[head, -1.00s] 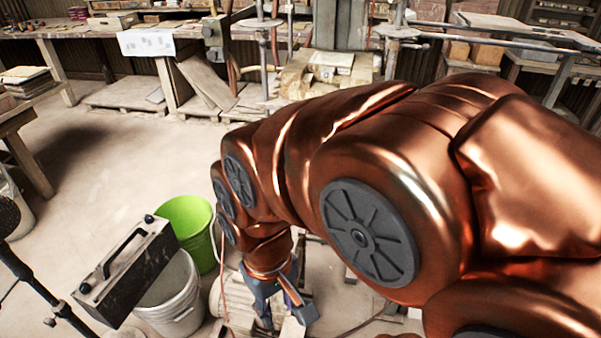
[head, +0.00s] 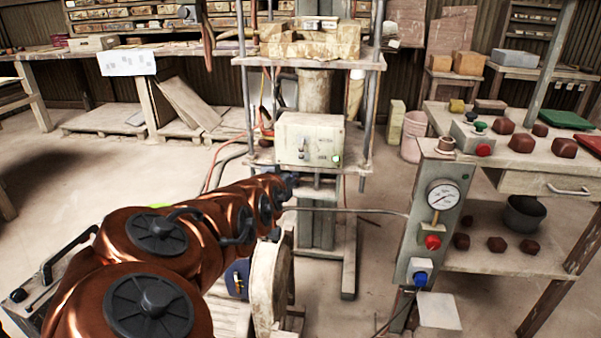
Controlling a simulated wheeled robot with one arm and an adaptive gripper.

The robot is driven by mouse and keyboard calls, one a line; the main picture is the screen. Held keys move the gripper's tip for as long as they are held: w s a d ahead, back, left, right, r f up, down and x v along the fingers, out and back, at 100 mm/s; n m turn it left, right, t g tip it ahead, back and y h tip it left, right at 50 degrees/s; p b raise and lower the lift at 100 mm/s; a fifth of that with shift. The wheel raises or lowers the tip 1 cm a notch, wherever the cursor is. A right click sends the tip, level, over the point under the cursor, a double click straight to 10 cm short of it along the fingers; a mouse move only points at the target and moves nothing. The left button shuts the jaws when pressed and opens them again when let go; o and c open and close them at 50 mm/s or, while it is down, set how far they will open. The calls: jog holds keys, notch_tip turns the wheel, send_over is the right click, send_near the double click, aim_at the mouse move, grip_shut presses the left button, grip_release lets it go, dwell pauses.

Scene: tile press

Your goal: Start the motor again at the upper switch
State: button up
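A pale switch box (head: 310,140) stands on the press frame in the middle of the head view. A second small box (head: 466,138) on the table at the right carries a green button (head: 480,127) and a red button (head: 484,150). My arm reaches from the lower left toward the press. My gripper (head: 287,182) shows only as a small dark part at the arm's far end, below the pale box. Its fingers cannot be made out.
A grey post (head: 420,220) at the right carries a gauge (head: 443,196), a red knob (head: 432,242) and a blue one (head: 421,278). Brown lumps (head: 522,143) lie on the table. A round wheel (head: 266,285) stands below my arm. Floor between press and post is partly clear.

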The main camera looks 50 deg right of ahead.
aim_at(300, 149)
jog(key=w+d+r+h, duration=0.1)
jog(key=d, duration=0.1)
jog(key=w+d+r+t+h+p, duration=0.1)
jog(key=d, duration=0.2)
jog(key=w+d+r+h, duration=0.1)
jog(key=d+h, duration=0.1)
jog(key=d, duration=0.1)
jog(key=shift+w+d+m+p, duration=0.25)
jog(key=shift+w+m+p, duration=0.05)
jog(key=shift+w+p, duration=0.05)
jog(key=shift+w+d+f, duration=0.15)
jog(key=shift+d+f, duration=0.1)
jog(key=shift+d, duration=0.05)
jog(key=shift+b+x, duration=0.3)
jog(key=shift+x, duration=0.6)
jog(key=shift+w, duration=0.1)
grip_shut()
